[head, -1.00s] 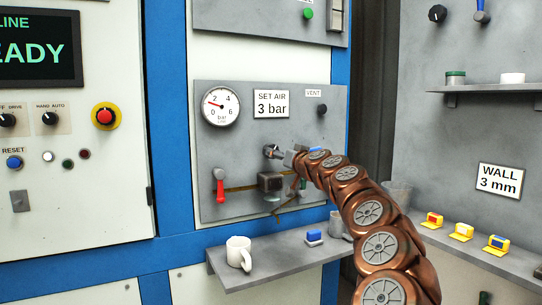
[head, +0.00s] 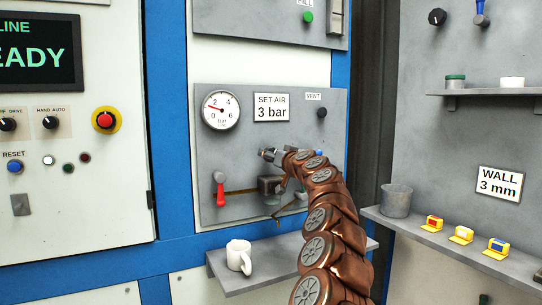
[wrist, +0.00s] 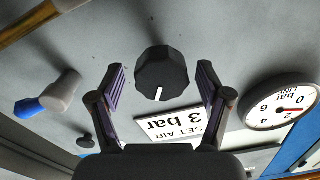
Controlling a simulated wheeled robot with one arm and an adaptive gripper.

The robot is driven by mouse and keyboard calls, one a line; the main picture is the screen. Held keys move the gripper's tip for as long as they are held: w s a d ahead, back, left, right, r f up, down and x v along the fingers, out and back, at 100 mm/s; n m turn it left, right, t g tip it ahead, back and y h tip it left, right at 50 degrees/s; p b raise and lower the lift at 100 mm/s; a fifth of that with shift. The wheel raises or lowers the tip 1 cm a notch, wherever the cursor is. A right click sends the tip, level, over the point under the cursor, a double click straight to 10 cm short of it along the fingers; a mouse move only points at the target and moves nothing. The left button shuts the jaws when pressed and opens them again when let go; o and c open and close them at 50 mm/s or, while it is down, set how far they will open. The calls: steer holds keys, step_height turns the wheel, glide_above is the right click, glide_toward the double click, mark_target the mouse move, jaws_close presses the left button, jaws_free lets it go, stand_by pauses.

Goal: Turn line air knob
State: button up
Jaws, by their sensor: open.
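The dark, faceted air knob (wrist: 162,72) with a white pointer mark shows in the middle of the wrist view, which sees the panel upside down. My gripper (wrist: 161,80) is open, with one purple-padded finger on each side of the knob and a visible gap at both sides. How deep the fingers reach along the knob I cannot tell. In the head view my gripper (head: 266,153) is at the grey panel, below the "SET AIR 3 bar" sign (head: 272,107), and hides most of the knob. The gauge (head: 221,110) has its red needle between 0 and 2.
A red-handled lever (head: 220,188) and a brown pipe (wrist: 25,22) are close by on the panel. The vent knob (head: 322,112) is at the upper right. A blue-tipped grey part (wrist: 50,94) shows beside the gripper.

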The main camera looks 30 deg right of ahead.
steer(key=shift+w, duration=0.55)
steer(key=c, duration=1.2)
steer(key=shift+o, duration=0.2)
